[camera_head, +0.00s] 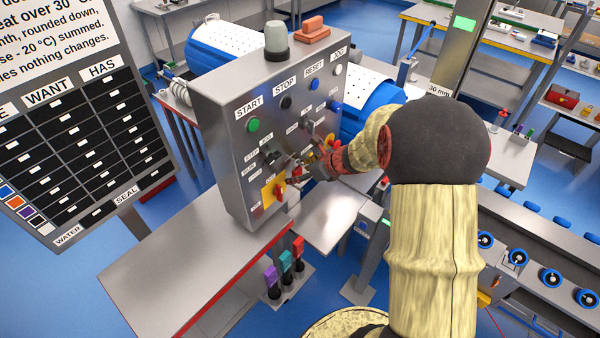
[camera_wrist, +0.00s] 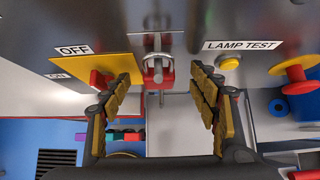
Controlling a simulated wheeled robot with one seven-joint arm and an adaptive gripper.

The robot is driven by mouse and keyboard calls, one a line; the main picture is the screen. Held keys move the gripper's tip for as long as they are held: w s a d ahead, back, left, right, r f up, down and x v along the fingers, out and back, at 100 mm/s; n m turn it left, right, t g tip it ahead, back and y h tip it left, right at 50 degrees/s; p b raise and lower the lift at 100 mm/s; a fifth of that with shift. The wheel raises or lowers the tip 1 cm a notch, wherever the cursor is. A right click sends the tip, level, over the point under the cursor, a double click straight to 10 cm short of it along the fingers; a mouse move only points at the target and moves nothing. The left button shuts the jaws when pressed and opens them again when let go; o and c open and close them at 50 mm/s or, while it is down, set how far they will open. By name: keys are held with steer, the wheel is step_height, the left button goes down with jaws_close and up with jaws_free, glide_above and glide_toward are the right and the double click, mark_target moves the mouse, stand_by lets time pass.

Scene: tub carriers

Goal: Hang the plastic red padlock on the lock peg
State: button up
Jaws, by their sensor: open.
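My gripper (camera_wrist: 163,90) is open and faces the lower part of the grey control panel. It also shows at the panel in the head view (camera_head: 308,168). Between and beyond its fingertips is a red thing (camera_wrist: 168,73) with silver metal in front of it, close to the panel. It looks like the red padlock at a metal peg (camera_wrist: 153,63), but I cannot tell whether it hangs there. Neither finger visibly grips it. In the head view my gripper and arm cover much of this area.
A yellow plate with a red switch handle (camera_wrist: 98,78) is left of the fingers. A yellow LAMP TEST button (camera_wrist: 229,61) and a red disc (camera_wrist: 296,73) are to the right. Below the panel (camera_head: 222,110) is a grey table (camera_head: 180,270) with a red edge.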

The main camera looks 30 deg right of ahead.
steer(key=shift+f+b, duration=0.3)
steer(key=shift+f, duration=0.05)
steer(key=shift+f+b, duration=0.3)
steer(key=shift+f+b, duration=1.2)
steer(key=shift+f, duration=0.2)
steer(key=shift+s, duration=0.1)
steer(key=s+d, duration=0.3)
steer(key=s, duration=0.7)
steer(key=shift+d+f+b, duration=0.3)
steer(key=shift+d+f, duration=0.1)
steer(key=shift+f, duration=0.05)
stand_by(0.7)
steer(key=shift+s, duration=0.1)
stand_by(0.4)
